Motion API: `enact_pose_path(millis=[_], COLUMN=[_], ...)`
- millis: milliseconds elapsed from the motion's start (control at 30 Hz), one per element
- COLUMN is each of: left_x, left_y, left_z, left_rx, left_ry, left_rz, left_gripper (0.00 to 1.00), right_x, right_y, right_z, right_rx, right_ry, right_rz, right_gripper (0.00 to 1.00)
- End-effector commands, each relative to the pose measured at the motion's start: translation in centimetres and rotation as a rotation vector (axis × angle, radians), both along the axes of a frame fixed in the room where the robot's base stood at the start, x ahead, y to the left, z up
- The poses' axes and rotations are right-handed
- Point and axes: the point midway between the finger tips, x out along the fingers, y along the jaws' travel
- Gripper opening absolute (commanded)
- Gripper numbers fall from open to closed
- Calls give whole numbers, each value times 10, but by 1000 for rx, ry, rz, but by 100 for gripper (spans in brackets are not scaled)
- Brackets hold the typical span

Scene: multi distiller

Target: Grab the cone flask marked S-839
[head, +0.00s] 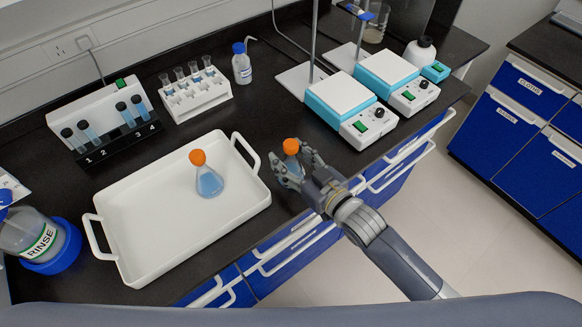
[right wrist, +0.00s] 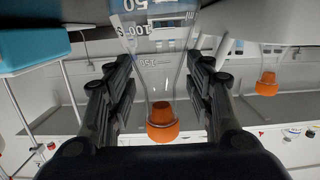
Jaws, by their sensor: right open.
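One cone flask with an orange cap (head: 291,147) stands on the black bench right of the tray, its body mostly hidden by my right gripper (head: 289,172). In the right wrist view this flask (right wrist: 150,75) shows between the two open fingers, with grey graduation marks and its cap towards the palm; a gap shows beside the fingers. A second cone flask (head: 209,182) with an orange cap and blue liquid stands in the white tray; it also shows in the right wrist view (right wrist: 267,84). I cannot read S-839 on either. My left gripper is out of view.
Two hotplate stirrers (head: 340,94) stand to the right.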

Motion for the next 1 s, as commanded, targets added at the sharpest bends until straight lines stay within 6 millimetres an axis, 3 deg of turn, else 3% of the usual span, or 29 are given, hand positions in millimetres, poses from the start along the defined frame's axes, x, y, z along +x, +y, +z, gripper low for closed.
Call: enact_pose_path(millis=[233, 567, 767, 1000], left_x=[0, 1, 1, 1], left_y=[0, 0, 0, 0], left_z=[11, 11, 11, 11], left_rx=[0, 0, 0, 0], left_ry=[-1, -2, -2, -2], left_rz=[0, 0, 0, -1], left_gripper=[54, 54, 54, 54], right_x=[27, 32, 32, 31], right_y=[19, 23, 23, 23], right_z=[-2, -4, -4, -5], right_rx=[1, 1, 1, -1], right_ry=[-1, -1, -1, 1], right_rz=[0, 0, 0, 0], right_gripper=[49, 49, 6, 0])
